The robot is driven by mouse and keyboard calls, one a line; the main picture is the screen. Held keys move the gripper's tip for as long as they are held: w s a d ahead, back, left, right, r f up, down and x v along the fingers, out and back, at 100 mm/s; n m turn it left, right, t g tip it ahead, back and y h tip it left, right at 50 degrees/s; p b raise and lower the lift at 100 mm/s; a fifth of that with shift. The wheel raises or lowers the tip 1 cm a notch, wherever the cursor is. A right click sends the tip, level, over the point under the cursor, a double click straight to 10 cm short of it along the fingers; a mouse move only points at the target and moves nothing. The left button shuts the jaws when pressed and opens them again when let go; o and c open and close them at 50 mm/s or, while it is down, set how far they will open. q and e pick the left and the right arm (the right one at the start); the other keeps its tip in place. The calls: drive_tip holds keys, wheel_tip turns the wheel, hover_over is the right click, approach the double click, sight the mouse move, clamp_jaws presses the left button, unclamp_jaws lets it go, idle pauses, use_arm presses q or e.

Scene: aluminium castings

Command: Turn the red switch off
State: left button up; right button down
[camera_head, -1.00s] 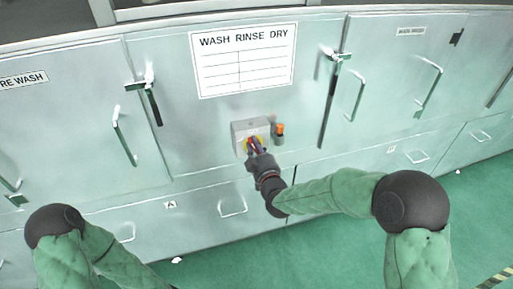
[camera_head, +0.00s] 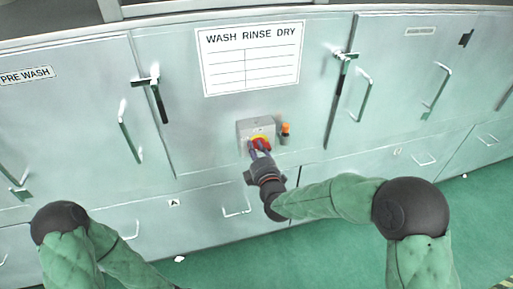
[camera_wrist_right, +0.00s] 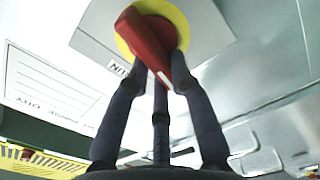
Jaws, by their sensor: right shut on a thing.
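The red switch (camera_head: 261,141) is a red handle on a yellow disc, on the front of a small grey box (camera_head: 243,128) fixed to the metal cabinet. In the right wrist view the red handle (camera_wrist_right: 146,42) runs tilted across the yellow disc (camera_wrist_right: 178,14). My right gripper (camera_head: 259,150) is at the switch, its dark fingers on either side of the handle's lower end. In the right wrist view these fingers (camera_wrist_right: 158,82) are close around the handle and shut on it. My left gripper is out of view; only part of the left arm shows.
An orange-topped fitting (camera_head: 285,134) sits just right of the switch box. A "WASH RINSE DRY" sign (camera_head: 251,60) is above it. Door latches (camera_head: 153,90) and bar handles (camera_head: 362,94) stick out on both sides.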

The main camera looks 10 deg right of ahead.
drive_tip(key=shift+a+f+n, duration=0.1)
drive_tip(key=shift+f+n, duration=0.15)
drive_tip(key=shift+n, duration=0.95)
drive_tip(key=c, duration=1.1)
unclamp_jaws()
drive_tip(key=s, duration=1.2)
drive_tip(key=shift+d, duration=0.2)
